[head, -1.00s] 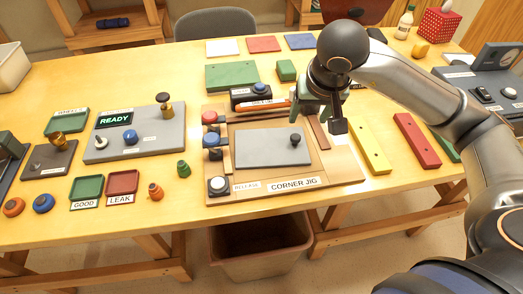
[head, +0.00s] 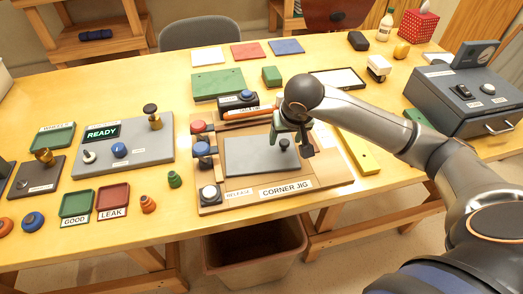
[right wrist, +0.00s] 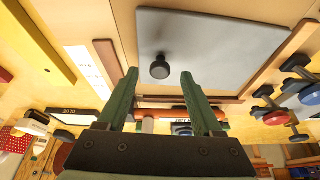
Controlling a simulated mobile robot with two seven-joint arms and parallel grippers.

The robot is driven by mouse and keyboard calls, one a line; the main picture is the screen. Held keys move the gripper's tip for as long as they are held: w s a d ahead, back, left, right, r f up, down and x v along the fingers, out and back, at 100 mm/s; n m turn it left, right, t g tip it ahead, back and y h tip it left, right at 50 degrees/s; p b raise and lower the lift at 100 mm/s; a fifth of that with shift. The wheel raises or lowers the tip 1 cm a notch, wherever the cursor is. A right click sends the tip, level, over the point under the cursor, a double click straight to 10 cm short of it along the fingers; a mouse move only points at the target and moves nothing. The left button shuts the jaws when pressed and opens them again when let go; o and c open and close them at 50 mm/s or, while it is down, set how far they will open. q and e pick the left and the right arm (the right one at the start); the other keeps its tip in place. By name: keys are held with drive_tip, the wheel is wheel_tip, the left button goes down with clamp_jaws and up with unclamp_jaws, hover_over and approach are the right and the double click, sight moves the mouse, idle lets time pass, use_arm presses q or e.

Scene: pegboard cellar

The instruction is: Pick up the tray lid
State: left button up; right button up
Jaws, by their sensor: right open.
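The tray lid (head: 255,156) is a flat grey plate with a black knob (head: 284,144) near its right side. It lies in the wooden corner jig (head: 225,203). My right gripper (head: 296,146) is over the lid's right edge, close to the knob. In the right wrist view its two green fingers (right wrist: 161,78) are spread apart and empty. The knob (right wrist: 159,67) shows between and just beyond the fingertips, and the grey lid (right wrist: 215,35) lies behind it. Whether a finger touches the knob cannot be told. My left gripper is not in view.
Red and blue clamp knobs (head: 202,149) and a RELEASE button (head: 209,193) line the jig's left side. A yellow bar (head: 357,152) lies right of it, partly behind my arm. A grey READY panel (head: 130,148) stands left. An orange-fronted block (head: 243,99) stands behind the lid.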

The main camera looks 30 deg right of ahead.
drive_tip(key=shift+w+d+f, duration=0.1)
drive_tip(key=shift+w+f, duration=0.15)
drive_tip(key=shift+f, duration=0.45)
drive_tip(key=shift+c, duration=0.4)
clamp_jaws()
